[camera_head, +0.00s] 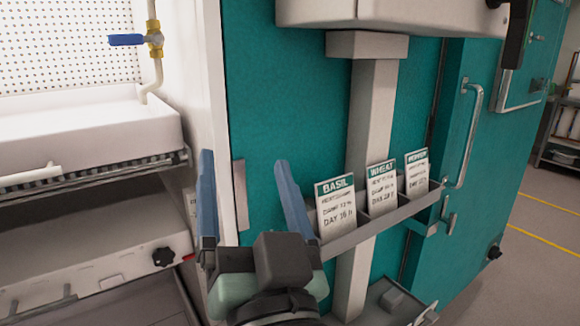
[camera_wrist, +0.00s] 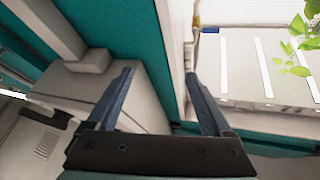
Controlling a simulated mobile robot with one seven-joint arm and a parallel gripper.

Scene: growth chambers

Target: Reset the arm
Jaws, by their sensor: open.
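My gripper (camera_head: 246,190) is in the lower middle of the head view, with its two blue fingers spread apart and pointing up. Nothing is between the fingers. It is left of the card rack (camera_head: 375,224) and in front of the teal chamber wall (camera_head: 265,110). In the wrist view my gripper (camera_wrist: 160,90) also shows open and empty, with a white panel edge and teal surfaces beyond it.
The rack holds a BASIL card (camera_head: 336,208), a WHEAT card (camera_head: 381,186) and a third card (camera_head: 416,172). A door handle (camera_head: 470,135) is at right. Green leaves (camera_wrist: 300,45) show in the wrist view. Open floor lies at far right.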

